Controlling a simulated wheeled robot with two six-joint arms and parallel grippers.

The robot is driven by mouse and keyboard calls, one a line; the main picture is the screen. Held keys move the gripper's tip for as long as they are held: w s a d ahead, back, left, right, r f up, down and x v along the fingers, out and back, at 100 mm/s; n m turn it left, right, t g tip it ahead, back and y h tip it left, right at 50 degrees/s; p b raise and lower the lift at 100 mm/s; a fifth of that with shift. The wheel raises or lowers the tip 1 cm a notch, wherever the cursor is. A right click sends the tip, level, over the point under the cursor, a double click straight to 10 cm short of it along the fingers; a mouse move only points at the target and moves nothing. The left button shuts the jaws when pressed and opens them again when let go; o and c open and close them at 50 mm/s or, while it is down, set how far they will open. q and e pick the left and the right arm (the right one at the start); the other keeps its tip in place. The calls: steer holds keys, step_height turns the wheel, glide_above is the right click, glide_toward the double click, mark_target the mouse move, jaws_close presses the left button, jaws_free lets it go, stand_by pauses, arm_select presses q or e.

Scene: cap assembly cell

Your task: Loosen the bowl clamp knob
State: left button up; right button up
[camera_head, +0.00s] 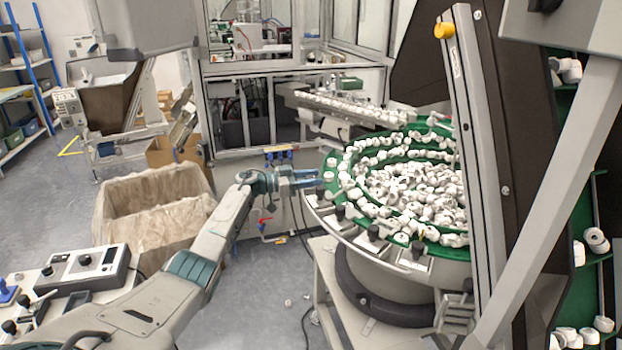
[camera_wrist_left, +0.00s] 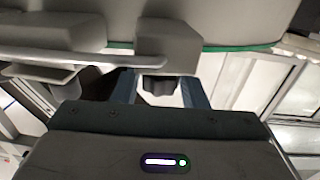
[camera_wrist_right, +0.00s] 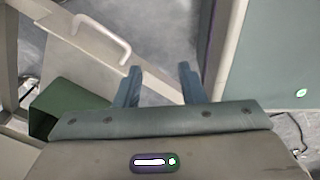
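The bowl feeder (camera_head: 400,265) has a green, white-part-filled bowl with black clamp knobs (camera_head: 373,232) along its front rim. My left gripper (camera_head: 316,179) reaches from the left to the bowl's left rim. In the left wrist view its open fingers (camera_wrist_left: 160,92) stand on either side of a dark clamp knob (camera_wrist_left: 158,87) below a grey clamp block (camera_wrist_left: 168,42). Narrow gaps show between knob and fingers; the knob's tip is hard to make out. My right gripper (camera_wrist_right: 158,85) is open and empty in the right wrist view; the head view does not show it.
A lined bin (camera_head: 155,200) stands left of the feeder, behind my left arm. A control box (camera_head: 88,268) sits on the bench at lower left. A tall grey-framed conveyor (camera_head: 480,130) rises at the right. A white handle (camera_wrist_right: 103,35) and green box (camera_wrist_right: 68,105) are near my right gripper.

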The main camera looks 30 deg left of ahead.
arm_select(q)
steer(key=c, duration=0.6)
steer(key=shift+o, duration=0.2)
steer(key=shift+r+p, duration=0.15)
steer(key=shift+p, duration=0.25)
steer(key=n+t+y+p, duration=0.1)
steer(key=p, duration=0.2)
steer(key=n+t+y+p, duration=0.1)
steer(key=y+p, duration=0.1)
steer(key=p, duration=0.2)
steer(key=shift+r+n+t+y, duration=0.2)
steer(key=shift+n+t+y, duration=0.1)
steer(key=shift+f+n+y+p, duration=0.25)
steer(key=shift+n+y+p, duration=0.05)
steer(key=shift+p, duration=0.1)
steer(key=o, duration=1)
steer(key=shift+c, duration=0.2)
steer(key=shift+f, duration=0.1)
